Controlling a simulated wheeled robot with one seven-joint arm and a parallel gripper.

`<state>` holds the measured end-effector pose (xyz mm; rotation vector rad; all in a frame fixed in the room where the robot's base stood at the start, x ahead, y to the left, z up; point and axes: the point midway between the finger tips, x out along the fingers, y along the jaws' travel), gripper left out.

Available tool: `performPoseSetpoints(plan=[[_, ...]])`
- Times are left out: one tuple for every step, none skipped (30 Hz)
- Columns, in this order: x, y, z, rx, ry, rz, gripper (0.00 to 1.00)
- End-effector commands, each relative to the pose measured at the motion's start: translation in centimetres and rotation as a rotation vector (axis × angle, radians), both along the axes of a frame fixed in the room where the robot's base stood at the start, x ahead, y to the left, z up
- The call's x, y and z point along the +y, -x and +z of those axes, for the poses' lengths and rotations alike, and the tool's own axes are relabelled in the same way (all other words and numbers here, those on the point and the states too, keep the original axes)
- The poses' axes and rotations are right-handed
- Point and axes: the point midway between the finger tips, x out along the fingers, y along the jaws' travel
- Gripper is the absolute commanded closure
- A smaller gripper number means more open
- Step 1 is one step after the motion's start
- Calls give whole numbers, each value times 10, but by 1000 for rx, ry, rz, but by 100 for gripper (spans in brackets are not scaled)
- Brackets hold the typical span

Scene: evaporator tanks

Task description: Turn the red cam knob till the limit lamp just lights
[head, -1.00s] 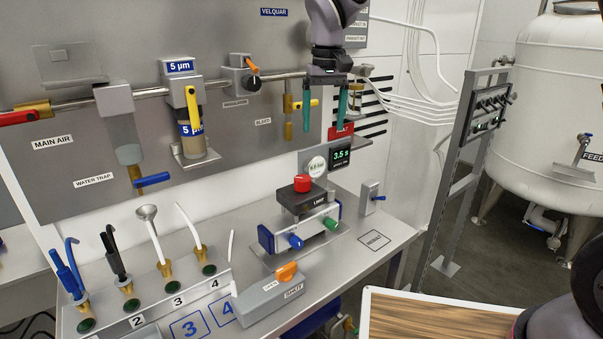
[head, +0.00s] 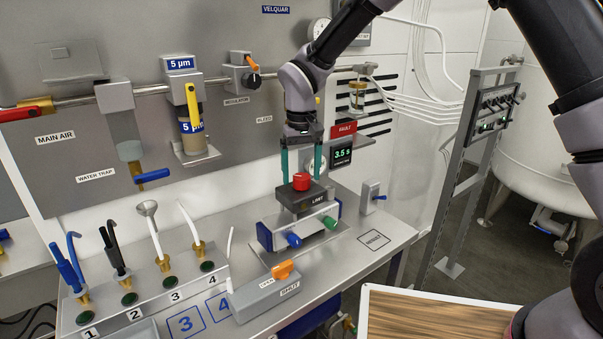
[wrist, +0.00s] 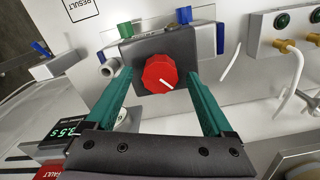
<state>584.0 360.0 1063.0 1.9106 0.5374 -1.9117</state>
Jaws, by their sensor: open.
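The red cam knob (head: 301,181) sits on top of a dark box (head: 303,198) labelled LIMIT, on a valve block with a blue and a green fitting. In the wrist view the knob (wrist: 159,73) shows a white pointer line toward its lower right. My gripper (head: 301,172) points down over the knob, its green fingers open on either side of it. In the wrist view the fingers (wrist: 160,82) are well apart, with gaps between them and the knob. I cannot make out a lit limit lamp on the box.
A display (head: 341,156) reading 3.5 s and a red FAULT sign (head: 343,131) stand just behind my gripper. An orange-handled shutoff block (head: 265,290) is in front. Tubes in numbered fittings (head: 165,262) stand to the left. The bench right of the valve block is mostly clear.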

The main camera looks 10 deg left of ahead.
Motion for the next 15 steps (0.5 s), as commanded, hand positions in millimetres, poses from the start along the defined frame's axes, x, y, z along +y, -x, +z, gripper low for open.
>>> performPoseSetpoints(plan=[[0, 0, -2, 0, 0, 0, 14], [0, 0, -3, -1, -1, 0, 14], [0, 0, -3, -1, -1, 0, 14], [0, 0, -4, -1, -1, 0, 14], [0, 0, -4, -1, -1, 0, 14], [0, 0, -3, -1, -1, 0, 14], [0, 0, -3, -1, -1, 0, 14], [0, 0, -3, -1, -1, 0, 14], [0, 0, -3, -1, -1, 0, 14], [0, 0, -3, -1, -1, 0, 21], [0, 0, -3, -1, -1, 0, 33], [0, 0, -3, -1, -1, 0, 48], [0, 0, -3, -1, -1, 0, 59], [0, 0, -3, -1, -1, 0, 71], [0, 0, -3, -1, -1, 0, 86]])
